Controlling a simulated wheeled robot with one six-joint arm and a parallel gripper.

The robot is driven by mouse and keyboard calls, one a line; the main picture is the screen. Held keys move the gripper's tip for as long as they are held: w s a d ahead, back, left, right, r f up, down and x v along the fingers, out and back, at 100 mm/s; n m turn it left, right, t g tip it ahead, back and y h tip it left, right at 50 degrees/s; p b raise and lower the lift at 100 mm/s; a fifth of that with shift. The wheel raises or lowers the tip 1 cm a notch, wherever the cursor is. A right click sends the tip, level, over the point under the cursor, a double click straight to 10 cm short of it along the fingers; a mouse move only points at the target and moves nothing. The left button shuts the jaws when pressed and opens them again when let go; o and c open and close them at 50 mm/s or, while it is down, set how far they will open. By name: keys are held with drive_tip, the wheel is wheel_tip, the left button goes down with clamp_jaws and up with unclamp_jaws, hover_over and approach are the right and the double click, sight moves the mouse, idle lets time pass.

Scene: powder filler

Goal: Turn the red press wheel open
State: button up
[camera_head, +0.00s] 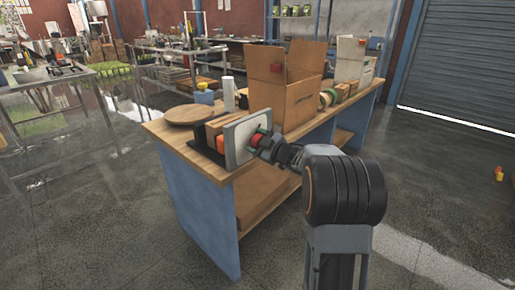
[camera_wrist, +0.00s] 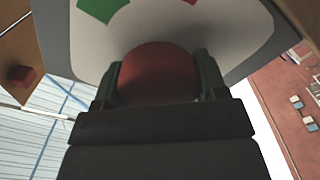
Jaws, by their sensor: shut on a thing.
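The red press wheel (camera_wrist: 157,72) sits on a pale plate and shows large in the wrist view. My gripper (camera_wrist: 157,80) has one finger on each side of the wheel and is shut on it. In the head view the wheel (camera_head: 257,140) is a small red piece at the face of the upright grey plate (camera_head: 236,146), with my gripper (camera_head: 262,144) at it. A green mark (camera_wrist: 100,8) and part of a red mark show on the plate in the wrist view. My gripper hides the wheel's lower part there.
The plate stands at the near end of a wooden-topped workbench (camera_head: 165,133) with blue sides. A round wooden board (camera_head: 189,114), an open cardboard box (camera_head: 270,95) and smaller items stand behind it. The floor right of the bench is mostly clear.

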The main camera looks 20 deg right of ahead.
drive_tip(key=n+b, duration=0.2)
drive_tip(key=n, duration=0.1)
drive_tip(key=n+b, duration=0.2)
drive_tip(key=shift+f, duration=0.3)
drive_tip(key=shift+a+r+n+b, duration=0.1)
drive_tip(key=shift+n+b, duration=0.7)
drive_tip(key=shift+n, duration=0.3)
drive_tip(key=o, duration=0.9)
drive_tip(key=shift+o, duration=0.2)
drive_tip(key=shift+s, duration=0.15)
drive_tip(key=p+v, duration=0.2)
drive_tip(key=v, duration=1.1)
drive_tip(key=shift+s+d, duration=0.25)
